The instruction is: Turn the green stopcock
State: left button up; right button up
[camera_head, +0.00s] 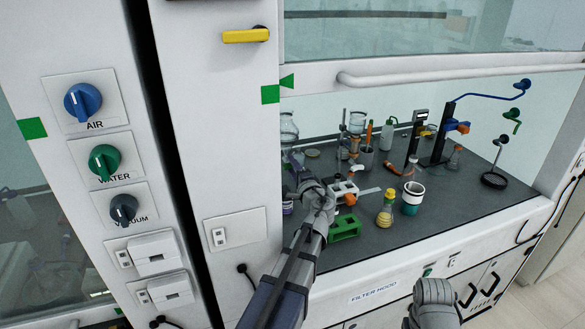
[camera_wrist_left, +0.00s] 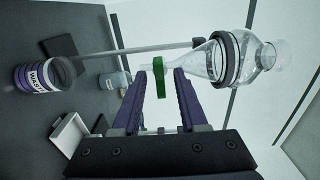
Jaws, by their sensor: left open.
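The green stopcock (camera_wrist_left: 159,80) shows in the left wrist view as a narrow upright green handle at the lower stem of a clear glass funnel (camera_wrist_left: 211,60). My left gripper (camera_wrist_left: 159,73) is open, with one purple finger on each side of the handle. A gap shows between the handle and each finger, so it is not gripped. In the head view my left gripper (camera_head: 291,163) reaches into the hood just below the glass funnel (camera_head: 288,128). My wrist and gripper hide the stopcock there. My right gripper is not in view.
A metal rod and ring clamp (camera_wrist_left: 229,58) hold the funnel. A labelled waste container (camera_wrist_left: 38,76) stands nearby. A green rack (camera_head: 345,227), a yellow flask (camera_head: 386,212) and a white-and-teal cup (camera_head: 412,198) stand right of my left arm. A green WATER knob (camera_head: 104,162) is on the left panel.

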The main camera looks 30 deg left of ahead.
pick_arm(q)
jog(key=v, duration=0.7)
jog(key=shift+s+d, duration=0.25)
jog(key=shift+s, duration=0.05)
